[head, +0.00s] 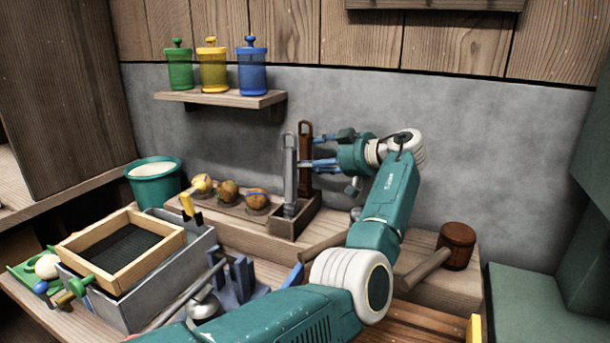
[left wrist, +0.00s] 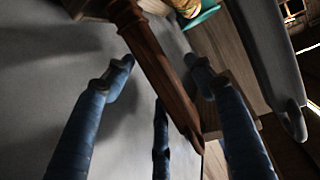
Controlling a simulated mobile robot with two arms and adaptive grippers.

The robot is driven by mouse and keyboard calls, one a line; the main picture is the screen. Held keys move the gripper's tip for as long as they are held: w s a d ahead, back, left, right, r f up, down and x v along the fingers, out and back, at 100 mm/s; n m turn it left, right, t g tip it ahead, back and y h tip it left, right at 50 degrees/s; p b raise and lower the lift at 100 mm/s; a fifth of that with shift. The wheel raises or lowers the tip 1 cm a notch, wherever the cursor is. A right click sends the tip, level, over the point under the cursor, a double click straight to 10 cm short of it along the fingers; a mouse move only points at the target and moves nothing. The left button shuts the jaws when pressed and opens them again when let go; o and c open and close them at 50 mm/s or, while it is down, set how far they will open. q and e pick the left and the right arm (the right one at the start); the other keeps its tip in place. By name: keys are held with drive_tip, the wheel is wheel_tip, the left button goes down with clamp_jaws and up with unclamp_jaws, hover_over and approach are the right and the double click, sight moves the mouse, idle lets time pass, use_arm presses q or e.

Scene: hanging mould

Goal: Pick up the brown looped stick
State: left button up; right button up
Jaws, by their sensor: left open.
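The brown looped stick (head: 306,142) stands upright in a wooden holder (head: 297,222) on the raised bench, just right of a grey looped stick (head: 290,170). My left gripper (head: 314,153) is open at the upper part of the brown stick, coming from the right. In the left wrist view the brown stick (left wrist: 158,72) runs slanting between the spread blue fingers (left wrist: 161,70), with gaps showing beside it. The grey stick (left wrist: 262,55) lies to the right there, outside the fingers. The brown stick's lower end is hidden in the holder. My right gripper is not in view.
Several round brown items (head: 228,191) sit on a board left of the holder. A wooden mallet (head: 457,245) lies at right. A framed sieve (head: 122,250) and a teal bucket (head: 154,184) are at left. A shelf (head: 221,98) with three jars is above. The grey wall is close behind.

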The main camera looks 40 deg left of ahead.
use_arm(q)
drive_tip(key=shift+a+f, duration=0.1)
drive_tip(key=shift+a, duration=0.05)
drive_tip(key=c, duration=1.3)
